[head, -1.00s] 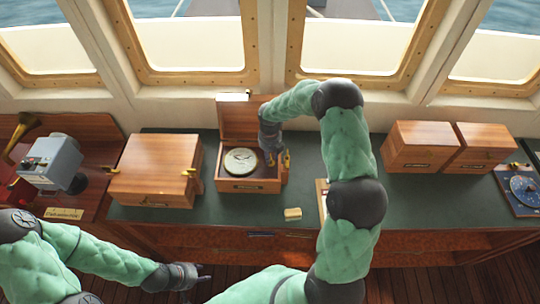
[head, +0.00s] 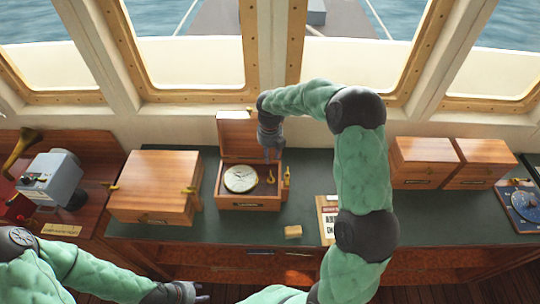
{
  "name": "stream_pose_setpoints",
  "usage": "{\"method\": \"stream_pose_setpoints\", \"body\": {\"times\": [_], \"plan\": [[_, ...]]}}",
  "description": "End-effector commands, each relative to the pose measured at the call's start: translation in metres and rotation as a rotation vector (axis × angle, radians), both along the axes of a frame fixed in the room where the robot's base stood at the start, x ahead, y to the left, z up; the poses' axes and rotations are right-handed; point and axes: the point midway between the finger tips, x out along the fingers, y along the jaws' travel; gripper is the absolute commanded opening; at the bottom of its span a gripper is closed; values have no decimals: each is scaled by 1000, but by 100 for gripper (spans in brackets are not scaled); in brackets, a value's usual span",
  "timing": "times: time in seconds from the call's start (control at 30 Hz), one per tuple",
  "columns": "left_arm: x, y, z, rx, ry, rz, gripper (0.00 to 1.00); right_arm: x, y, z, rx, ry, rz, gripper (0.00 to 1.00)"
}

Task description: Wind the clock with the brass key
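The clock (head: 240,179) has a round white dial and sits face up in the left part of an open wooden box (head: 249,206). A small brass piece that looks like the key (head: 271,177) is in the box, right of the dial. My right gripper (head: 271,155) is over the right rear part of the box, pointing down, above the small brass piece and apparently clear of it. Its fingers are too small to tell their opening. My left gripper (head: 199,296) is low at the bottom edge, in front of the counter, partly cut off and away from the box.
A closed wooden box (head: 152,185) stands to the left, and two more boxes (head: 424,162) stand to the right. A small tan block (head: 293,232) and a printed sheet (head: 327,214) lie on the green counter (head: 230,238). My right arm covers counter right of centre.

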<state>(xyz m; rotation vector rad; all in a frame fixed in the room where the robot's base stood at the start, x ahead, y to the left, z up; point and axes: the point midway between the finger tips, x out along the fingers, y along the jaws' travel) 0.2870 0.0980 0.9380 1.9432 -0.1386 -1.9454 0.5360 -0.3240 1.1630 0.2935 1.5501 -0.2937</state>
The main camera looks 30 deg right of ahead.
Motion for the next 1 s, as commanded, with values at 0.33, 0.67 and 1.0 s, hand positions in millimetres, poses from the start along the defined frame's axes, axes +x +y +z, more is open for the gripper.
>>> {"method": "stream_pose_setpoints", "body": {"times": [0.33,0.67,1.0], "plan": [[0,0,0,0,0,0,40,0,0,0,0,0,-1,35],[0,0,-2,0,0,0,40,0,-1,-1,0,-1,-348,35],[0,0,-6,0,0,0,40,0,-3,-4,0,1,-1072,35]]}}
